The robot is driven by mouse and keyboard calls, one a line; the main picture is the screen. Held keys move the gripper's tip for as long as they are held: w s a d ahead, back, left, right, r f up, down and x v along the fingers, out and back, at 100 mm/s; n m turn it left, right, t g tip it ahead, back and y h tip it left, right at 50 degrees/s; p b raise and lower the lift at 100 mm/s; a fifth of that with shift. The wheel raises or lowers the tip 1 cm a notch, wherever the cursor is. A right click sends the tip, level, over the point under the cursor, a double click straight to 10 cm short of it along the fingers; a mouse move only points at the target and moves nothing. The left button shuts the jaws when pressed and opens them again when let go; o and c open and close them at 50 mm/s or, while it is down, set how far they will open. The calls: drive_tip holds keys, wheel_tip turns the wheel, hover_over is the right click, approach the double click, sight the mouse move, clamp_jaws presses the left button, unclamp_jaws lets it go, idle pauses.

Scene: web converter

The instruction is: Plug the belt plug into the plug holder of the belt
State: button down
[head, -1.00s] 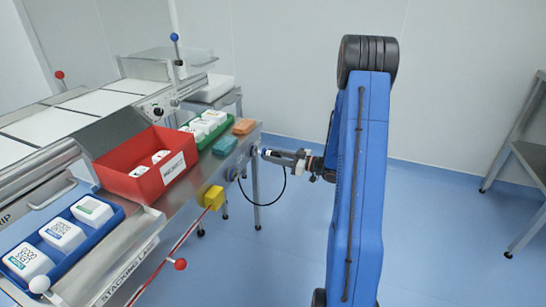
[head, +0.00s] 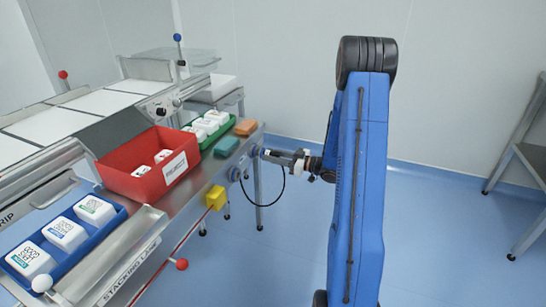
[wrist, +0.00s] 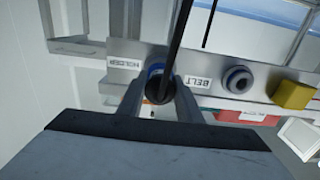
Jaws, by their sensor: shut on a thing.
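My gripper (head: 298,160) is shut on the belt plug (wrist: 160,92), whose dark round back shows between the two fingers in the wrist view. Its black cable (head: 283,180) hangs in a loop back toward the bench. The plug's front points at the plug holder (wrist: 154,70), a blue-ringed socket beside the HOLDER label (wrist: 132,64). The plug front is at or very near the holder; the plug and fingers hide the contact, so I cannot tell how deep it sits. The belt socket (wrist: 238,80), a dark ring beside the BELT label (wrist: 202,84), is to the right in the wrist view.
A yellow block (head: 216,197) is on the bench's side, past the belt socket.

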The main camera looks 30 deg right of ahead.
drive_tip(key=shift+x, duration=0.95)
idle(0.5)
drive_tip(key=c, duration=1.2)
unclamp_jaws()
drive_tip(key=v, duration=1.7)
drive_tip(key=shift+s+d, duration=0.15)
